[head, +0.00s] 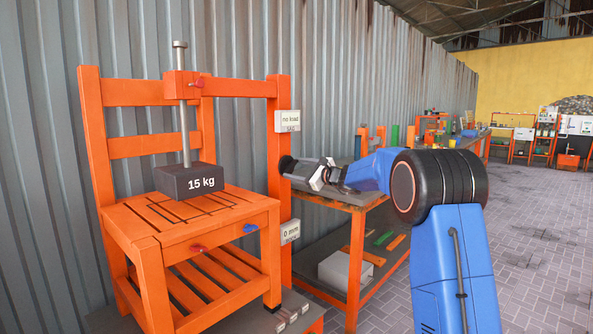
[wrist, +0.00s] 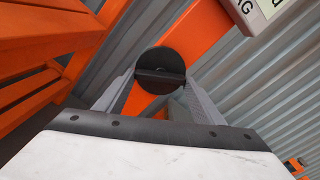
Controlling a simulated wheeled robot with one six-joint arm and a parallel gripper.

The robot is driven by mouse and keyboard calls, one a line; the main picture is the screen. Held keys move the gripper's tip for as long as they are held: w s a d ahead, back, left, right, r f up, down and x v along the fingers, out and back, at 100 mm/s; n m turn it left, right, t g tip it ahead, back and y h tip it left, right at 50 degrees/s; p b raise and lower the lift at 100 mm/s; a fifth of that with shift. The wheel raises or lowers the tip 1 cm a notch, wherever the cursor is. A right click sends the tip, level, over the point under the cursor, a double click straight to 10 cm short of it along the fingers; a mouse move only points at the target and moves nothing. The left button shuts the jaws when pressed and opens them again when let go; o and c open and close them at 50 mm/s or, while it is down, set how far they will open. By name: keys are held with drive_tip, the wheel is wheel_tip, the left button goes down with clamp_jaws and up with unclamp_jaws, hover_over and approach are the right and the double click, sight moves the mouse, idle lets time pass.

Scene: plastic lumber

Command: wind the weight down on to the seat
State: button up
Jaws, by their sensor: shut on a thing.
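The weight (head: 172,184) is a dark block marked "15 kg" at the lower end of an upright metal rod (head: 185,135). It appears a little above the slatted orange seat (head: 225,231), over a dark outline drawn there; the exact gap is hard to tell. My gripper (head: 297,168) is at the orange post right of the chair. In the wrist view, my gripper (wrist: 160,88) has its fingers on either side of a round black knob (wrist: 160,62) with a raised bar across it, and is shut on it. The knob stands before the orange post (wrist: 200,35).
Signs (head: 288,122) reading "no load" and "0 mm" (head: 291,232) hang on the post. Red and blue clips sit on the seat's front rail. An orange workbench (head: 352,197) stands behind my arm, with a grey box (head: 345,268) beneath. Paved floor (head: 530,230) is clear at right.

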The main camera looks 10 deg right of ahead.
drive_tip(key=m, duration=2.1)
drive_tip(key=shift+s+a+f, duration=0.1)
drive_tip(key=shift+s+a, duration=0.1)
drive_tip(key=shift+a, duration=0.05)
drive_tip(key=m, duration=0.6)
drive_tip(key=shift+m, duration=0.4)
drive_tip(key=o, duration=1.1)
drive_tip(key=shift+r, duration=0.25)
drive_tip(key=shift+c, duration=0.2)
drive_tip(key=v, duration=1.7)
drive_tip(key=shift+s, duration=0.15)
